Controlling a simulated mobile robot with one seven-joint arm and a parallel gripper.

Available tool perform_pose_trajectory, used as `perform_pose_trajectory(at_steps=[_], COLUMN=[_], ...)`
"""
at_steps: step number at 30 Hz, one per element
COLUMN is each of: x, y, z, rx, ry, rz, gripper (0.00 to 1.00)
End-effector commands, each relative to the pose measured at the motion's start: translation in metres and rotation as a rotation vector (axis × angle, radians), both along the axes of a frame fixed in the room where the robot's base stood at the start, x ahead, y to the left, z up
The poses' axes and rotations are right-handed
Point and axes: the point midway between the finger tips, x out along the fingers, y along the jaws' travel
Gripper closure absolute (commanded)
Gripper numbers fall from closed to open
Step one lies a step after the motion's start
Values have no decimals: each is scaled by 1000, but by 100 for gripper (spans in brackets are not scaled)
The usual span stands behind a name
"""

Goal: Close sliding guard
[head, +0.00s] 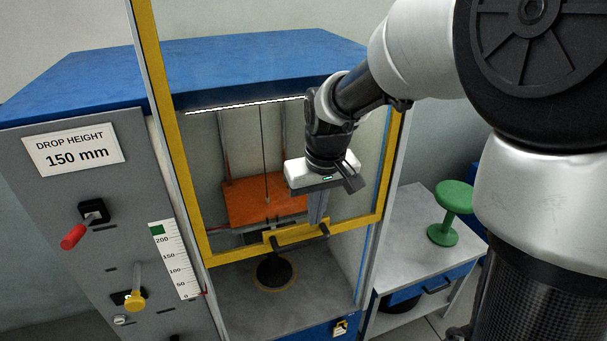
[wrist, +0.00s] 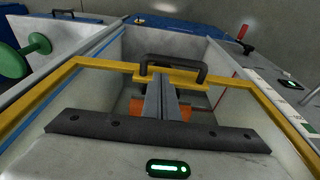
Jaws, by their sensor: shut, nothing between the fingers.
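The sliding guard (head: 196,200) is a clear pane in a yellow frame on the front of the blue-topped test machine. Its lower yellow bar is partway down, with an open gap below it onto the grey chamber floor. A black handle (head: 300,238) is fixed to that bar; it also shows in the wrist view (wrist: 172,59). My gripper (head: 318,222) points down just above the handle's right part, outside the pane. In the wrist view its fingers (wrist: 160,82) are together and empty, close to the handle. I cannot tell whether they touch it.
An orange plate (head: 262,198) and a dark round base (head: 273,270) are inside the chamber. The left panel holds a red lever (head: 74,237), a yellow knob (head: 135,300) and a height scale (head: 174,262).

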Motion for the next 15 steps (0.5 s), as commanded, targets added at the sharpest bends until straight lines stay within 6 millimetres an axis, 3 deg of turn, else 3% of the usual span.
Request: perform_pose_trajectory(at_steps=[6, 15], x=[-7, -8], y=[-2, -2], z=[-27, -34], rx=[0, 0], ry=[2, -1], rz=[-1, -1], gripper=[100, 100])
